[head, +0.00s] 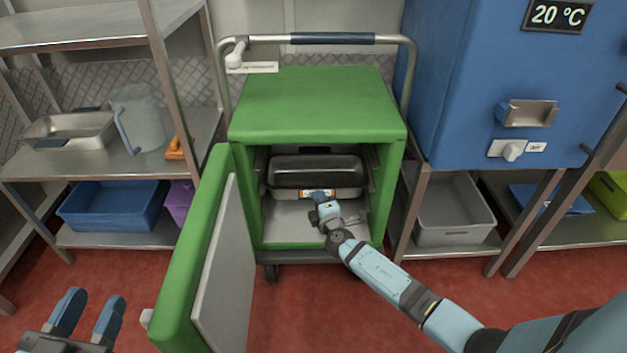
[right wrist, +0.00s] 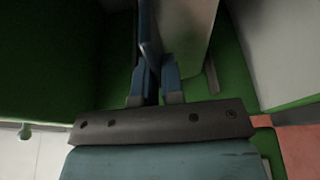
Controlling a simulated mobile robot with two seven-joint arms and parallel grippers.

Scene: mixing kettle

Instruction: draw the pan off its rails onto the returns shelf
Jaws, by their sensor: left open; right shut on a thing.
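A steel pan (head: 288,192) with a dark, rounded upper part (head: 315,172) sits on side rails inside the open green cart (head: 318,110). A label with orange on it shows on its front. My right gripper (head: 319,196) reaches into the cart and is shut on the pan's front edge. In the right wrist view, the blue fingers (right wrist: 155,80) are close together beside a pale surface; the exact grip is dark and unclear. My left gripper (head: 88,315) is open and empty at the lower left, outside the cart. I cannot tell which shelf is the returns shelf.
The cart's green door (head: 195,255) stands open to the left. A steel shelf unit (head: 85,165) at left holds a tray (head: 70,130), a jug (head: 138,115) and a blue bin (head: 112,205). A blue cabinet (head: 500,80) stands at right, above a grey bin (head: 453,210).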

